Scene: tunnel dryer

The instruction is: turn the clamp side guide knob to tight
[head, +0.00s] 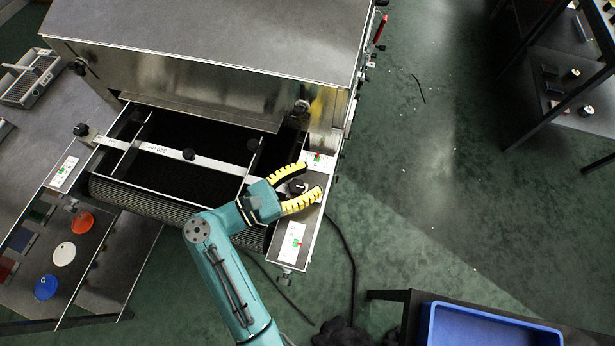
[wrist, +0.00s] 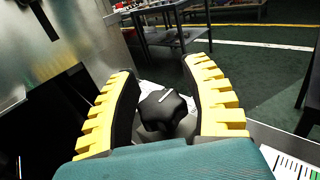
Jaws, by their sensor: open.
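The clamp knob (head: 297,186) is a black lobed knob on the right side rail of the dryer's infeed. In the wrist view the knob (wrist: 163,109) has a white pointer line on its top. My gripper (head: 296,182) has two yellow ribbed fingers, which stand open on either side of the knob. In the wrist view my gripper (wrist: 160,78) shows the knob between its fingers, with a visible gap on both sides. Whether the fingers reach below the knob's top is hard to tell. The knob's base is partly hidden.
A white guide bar (head: 170,152) with small black knobs crosses the dark belt (head: 180,181). The steel dryer hood (head: 215,35) rises behind the rail. Label plates with green and red marks (head: 292,240) sit on the rail. A blue tray (head: 480,328) stands lower right; open floor lies right.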

